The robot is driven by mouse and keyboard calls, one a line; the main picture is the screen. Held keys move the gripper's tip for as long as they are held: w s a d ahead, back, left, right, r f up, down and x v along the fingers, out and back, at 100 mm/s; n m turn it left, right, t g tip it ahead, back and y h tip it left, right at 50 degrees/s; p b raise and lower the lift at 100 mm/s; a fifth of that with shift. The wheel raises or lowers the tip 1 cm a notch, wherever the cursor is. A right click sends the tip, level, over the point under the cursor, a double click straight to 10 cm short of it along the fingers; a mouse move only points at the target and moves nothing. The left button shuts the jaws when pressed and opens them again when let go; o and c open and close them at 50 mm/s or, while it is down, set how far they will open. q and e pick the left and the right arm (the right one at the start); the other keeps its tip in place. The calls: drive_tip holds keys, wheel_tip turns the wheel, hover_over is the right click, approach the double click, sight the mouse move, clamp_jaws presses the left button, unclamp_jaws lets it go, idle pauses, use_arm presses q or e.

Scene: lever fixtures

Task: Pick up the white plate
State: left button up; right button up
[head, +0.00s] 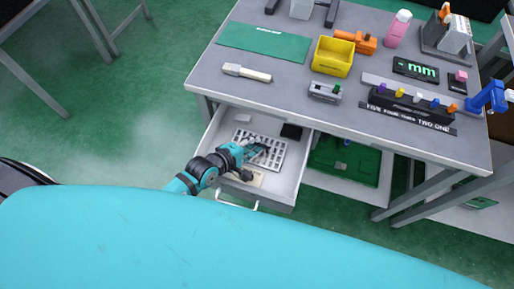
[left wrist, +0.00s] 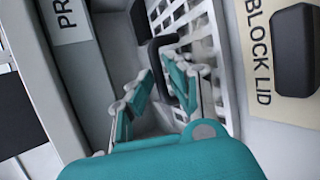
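The white plate (head: 270,158), a slotted grid, lies in an open drawer (head: 290,191) under the workbench. In the left wrist view, part of the plate (left wrist: 214,28) shows with a black handle (left wrist: 150,55) on or beside it. My left gripper (head: 258,150) is over the plate, inside the drawer. In the left wrist view, its two teal fingers (left wrist: 160,88) are spread apart, with the black handle's end between or just beyond them. I cannot tell whether they touch it. My right gripper is in neither view.
A tan "BLOCK LID" label (left wrist: 257,45) with a black block (left wrist: 295,45) lies beside the plate. The drawer walls are close around the gripper. The workbench (head: 235,100) above carries a yellow bin (head: 333,60), a green mat (head: 262,42) and several fixtures.

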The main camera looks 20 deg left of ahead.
use_arm(q)
clamp_jaws()
